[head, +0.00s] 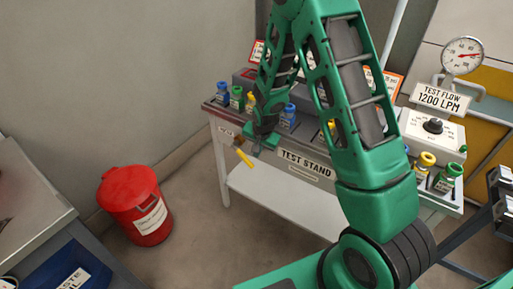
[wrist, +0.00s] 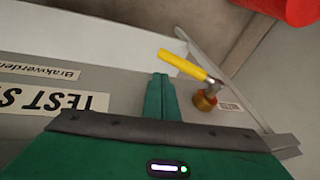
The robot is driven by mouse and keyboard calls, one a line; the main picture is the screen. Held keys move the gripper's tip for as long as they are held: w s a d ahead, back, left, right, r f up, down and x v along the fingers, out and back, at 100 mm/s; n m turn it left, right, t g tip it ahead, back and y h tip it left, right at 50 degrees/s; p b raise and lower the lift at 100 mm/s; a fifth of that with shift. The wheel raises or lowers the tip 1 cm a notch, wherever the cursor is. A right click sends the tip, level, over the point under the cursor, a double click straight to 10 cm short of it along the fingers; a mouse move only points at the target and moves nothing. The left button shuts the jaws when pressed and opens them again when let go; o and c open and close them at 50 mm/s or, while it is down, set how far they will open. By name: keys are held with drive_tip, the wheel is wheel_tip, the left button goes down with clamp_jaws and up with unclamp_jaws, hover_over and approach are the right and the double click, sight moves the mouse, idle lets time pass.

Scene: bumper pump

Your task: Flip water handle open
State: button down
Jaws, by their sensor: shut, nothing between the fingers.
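The water handle is a yellow lever (head: 245,158) on a brass valve at the left front of the test stand. In the wrist view the yellow lever (wrist: 187,67) slants from upper left down to the brass valve body (wrist: 207,99). My gripper (head: 257,149) is in front of the stand, just right of the lever in the head view. In the wrist view its green fingers (wrist: 159,84) are shut together with nothing between them. They appear beside the lever, with a gap in the picture; contact is not visible.
The test stand (head: 307,163) has a lower shelf (head: 270,192) and several coloured bottles on top. A red lidded bin (head: 140,205) stands on the floor to the left. A gauge (head: 461,56) and a knob box (head: 434,136) are at the right. Floor in front is clear.

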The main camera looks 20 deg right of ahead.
sight(251, 163)
drive_tip(key=shift+w+a+f, duration=0.4)
drive_tip(key=shift+a+f, duration=0.15)
drive_tip(key=shift+f, duration=0.2)
drive_tip(key=shift+w+a+f, duration=0.35)
drive_tip(key=shift+a+f, duration=0.15)
drive_tip(key=shift+f, duration=0.2)
